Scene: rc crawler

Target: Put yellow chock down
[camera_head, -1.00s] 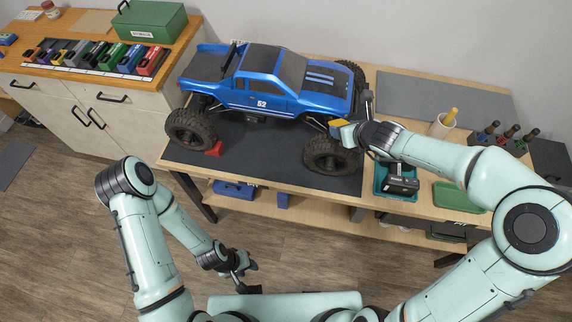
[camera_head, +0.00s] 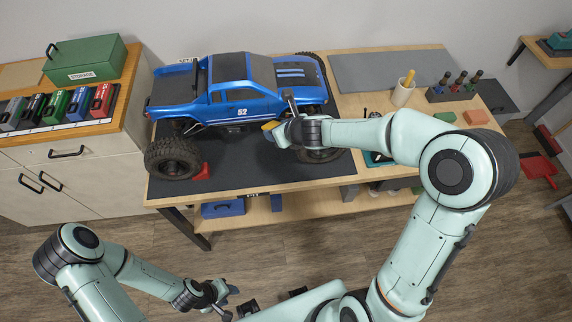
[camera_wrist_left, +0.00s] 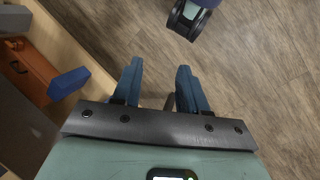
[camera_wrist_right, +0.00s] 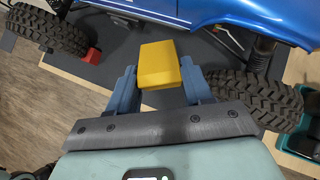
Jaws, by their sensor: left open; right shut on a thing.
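The yellow chock (camera_wrist_right: 160,64) is held between the blue fingers of my right gripper (camera_wrist_right: 160,88) in the right wrist view. In the head view the chock (camera_head: 270,126) shows as a small yellow patch at my right gripper (camera_head: 276,130), beside the truck's near front wheel. The blue truck (camera_head: 240,100) stands on the dark mat (camera_head: 235,165). A red chock (camera_head: 202,172) sits at its near rear wheel (camera_head: 172,158). I cannot tell whether the yellow chock touches the mat. My left gripper (camera_head: 225,297) is open and empty over the floor; it also shows in the left wrist view (camera_wrist_left: 158,80).
A cup (camera_head: 403,92) and a tool holder (camera_head: 455,92) stand on the right of the bench. A side cabinet at left holds a green storage box (camera_head: 85,60) and coloured boxes. The mat's near strip is clear.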

